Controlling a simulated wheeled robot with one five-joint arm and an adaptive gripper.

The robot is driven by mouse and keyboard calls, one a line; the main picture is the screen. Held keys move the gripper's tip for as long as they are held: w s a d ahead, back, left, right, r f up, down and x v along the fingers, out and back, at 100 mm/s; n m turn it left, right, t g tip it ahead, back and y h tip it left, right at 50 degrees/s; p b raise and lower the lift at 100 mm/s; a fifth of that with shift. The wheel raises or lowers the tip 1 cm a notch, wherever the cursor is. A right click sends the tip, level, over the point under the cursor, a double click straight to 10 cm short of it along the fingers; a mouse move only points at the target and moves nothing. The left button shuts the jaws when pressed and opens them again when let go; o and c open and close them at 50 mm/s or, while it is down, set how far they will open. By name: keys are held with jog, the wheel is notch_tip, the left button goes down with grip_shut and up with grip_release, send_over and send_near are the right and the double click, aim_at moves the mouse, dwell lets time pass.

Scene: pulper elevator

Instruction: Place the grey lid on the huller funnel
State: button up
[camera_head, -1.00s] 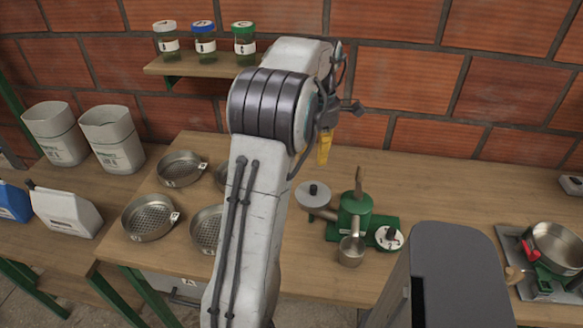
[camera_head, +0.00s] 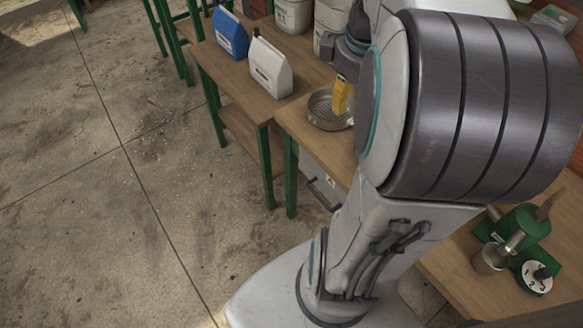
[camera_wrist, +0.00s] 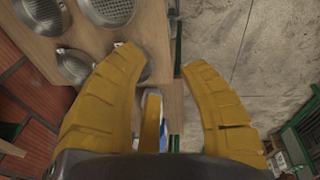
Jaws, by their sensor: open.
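In the head view a yellow finger (camera_head: 342,95) shows over a round metal sieve. The green huller (camera_head: 522,224) stands on the table at lower right, with a metal cup (camera_head: 488,259) beside it. A pale round disc with a black knob (camera_head: 537,278) lies in front of the huller. The grey lid is not visible now; my arm covers that part of the table. I cannot make out the funnel clearly.
A perforated sieve (camera_head: 325,112) sits near the table's left end; several metal sieves show in the wrist view (camera_wrist: 108,10). A blue container (camera_head: 231,36) and a white one (camera_head: 270,70) stand on the neighbouring table. Open floor (camera_head: 110,190) lies at left.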

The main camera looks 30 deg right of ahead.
jog(key=s+a+f+m+t, duration=0.1)
jog(key=s+a+f, duration=0.1)
jog(key=a, duration=0.7)
jog(key=s+a+f+m+t+y, duration=0.1)
jog(key=s+a+f, duration=0.1)
jog(key=a, duration=0.7)
jog(key=shift+s+f, duration=0.15)
jog(key=shift+s, duration=0.5)
